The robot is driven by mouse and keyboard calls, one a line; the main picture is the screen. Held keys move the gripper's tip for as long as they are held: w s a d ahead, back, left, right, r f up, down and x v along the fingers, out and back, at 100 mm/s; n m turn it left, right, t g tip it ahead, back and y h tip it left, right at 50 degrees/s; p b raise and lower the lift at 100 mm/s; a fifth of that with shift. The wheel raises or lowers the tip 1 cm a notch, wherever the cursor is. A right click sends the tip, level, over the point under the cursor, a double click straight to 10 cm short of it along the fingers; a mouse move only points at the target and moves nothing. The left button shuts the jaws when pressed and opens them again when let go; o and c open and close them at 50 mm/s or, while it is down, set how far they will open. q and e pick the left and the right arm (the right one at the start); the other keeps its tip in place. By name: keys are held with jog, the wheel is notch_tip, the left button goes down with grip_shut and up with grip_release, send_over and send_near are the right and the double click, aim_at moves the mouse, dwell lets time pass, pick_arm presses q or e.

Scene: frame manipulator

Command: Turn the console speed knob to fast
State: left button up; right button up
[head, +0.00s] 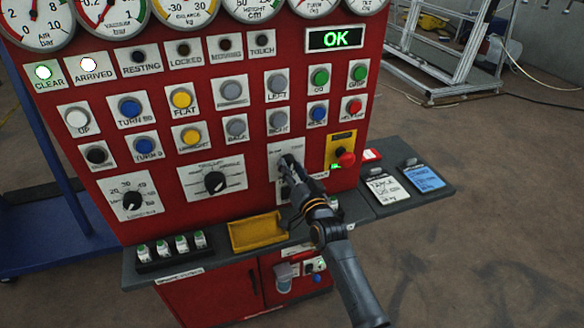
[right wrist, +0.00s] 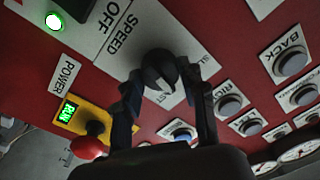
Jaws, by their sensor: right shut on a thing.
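The console speed knob is black and sits on a white plate lettered SPEED on the red console; in the right wrist view the knob (right wrist: 158,70) stands between my fingers. Part of the lettering around it reads FAST and part is hidden. In the head view the speed plate (head: 276,150) is partly covered by my right gripper (head: 291,172). In the right wrist view my right gripper (right wrist: 160,82) is shut on the knob, one finger on each side. I cannot tell the knob's exact setting. My left gripper is not in view.
A red emergency-type button (head: 346,159) on a yellow plate is close to the right of the knob. Push buttons sit above. A yellow tray (head: 256,233) is on the ledge below, with cards (head: 388,190) on the right. A green OK display (head: 336,39) is lit.

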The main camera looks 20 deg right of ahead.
jog(key=m, duration=0.5)
jog(key=shift+m, duration=0.3)
dwell(0.4)
jog(key=o, duration=1.2)
jog(key=shift+c, duration=0.2)
jog(key=s, duration=1.2)
jog(key=shift+d+f, duration=0.3)
